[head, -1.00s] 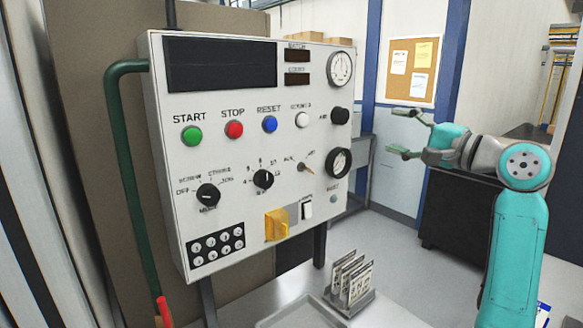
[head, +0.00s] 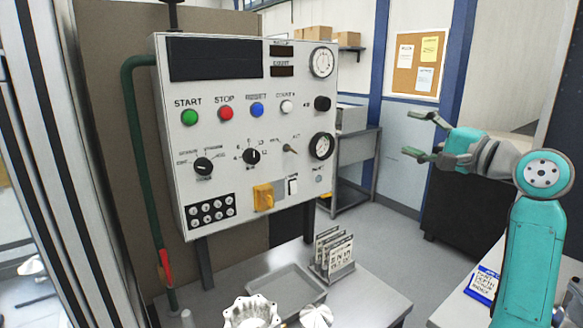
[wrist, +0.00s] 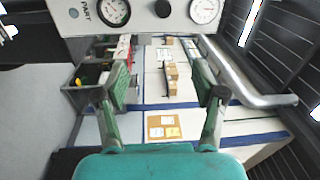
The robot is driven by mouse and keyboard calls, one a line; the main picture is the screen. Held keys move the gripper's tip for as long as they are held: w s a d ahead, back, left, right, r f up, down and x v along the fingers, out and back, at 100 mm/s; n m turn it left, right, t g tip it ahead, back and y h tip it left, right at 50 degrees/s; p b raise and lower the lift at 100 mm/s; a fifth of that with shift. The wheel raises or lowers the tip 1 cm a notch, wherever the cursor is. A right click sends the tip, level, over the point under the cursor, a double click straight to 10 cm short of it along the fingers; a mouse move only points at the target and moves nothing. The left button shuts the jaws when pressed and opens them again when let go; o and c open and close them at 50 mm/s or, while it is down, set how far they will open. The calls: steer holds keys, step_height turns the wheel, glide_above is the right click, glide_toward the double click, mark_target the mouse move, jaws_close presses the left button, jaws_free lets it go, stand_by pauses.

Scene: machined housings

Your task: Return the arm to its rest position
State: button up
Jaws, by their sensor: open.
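My gripper (head: 425,137) is open and empty, held up in the air to the right of the control panel (head: 218,150) in the head view. Its two fingers point left toward the panel and touch nothing. My teal arm (head: 535,235) rises at the right side of the head view and bends over at the elbow. In the wrist view my gripper (wrist: 163,98) shows its two fingers spread wide with nothing between them.
Below the panel, a grey table (head: 370,300) holds a tray (head: 283,290), a rack of cards (head: 333,255) and a white scalloped part (head: 250,312). A blue-edged sign (head: 484,285) lies on a surface beside my arm. A dark cabinet (head: 455,210) stands behind my gripper.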

step_height(320, 180, down, 26)
steer(key=s+m+t+h, duration=0.2)
steer(key=h, duration=0.3)
steer(key=s+a+f+h, duration=0.2)
steer(key=s+f, duration=0.5)
steer(key=f, duration=0.3)
steer(key=s+a+f+h, duration=0.1)
steer(key=s+f+h, duration=0.1)
steer(key=s+f, duration=0.65)
steer(key=s+a+f+n+g+h, duration=0.15)
steer(key=s+f, duration=0.35)
steer(key=s, duration=0.5)
steer(key=s+a+f+n+g+h, duration=0.1)
steer(key=s+f+n, duration=0.3)
steer(key=s, duration=0.6)
steer(key=s+r+n, duration=0.2)
steer(key=s+n, duration=0.1)
steer(key=s, duration=0.7)
steer(key=s+a+r+n, duration=0.1)
steer(key=s+n, duration=0.3)
steer(key=s, duration=0.6)
steer(key=shift+s+a+r+y, duration=0.15)
steer(key=shift+s+r+y, duration=0.15)
steer(key=shift+r, duration=0.45)
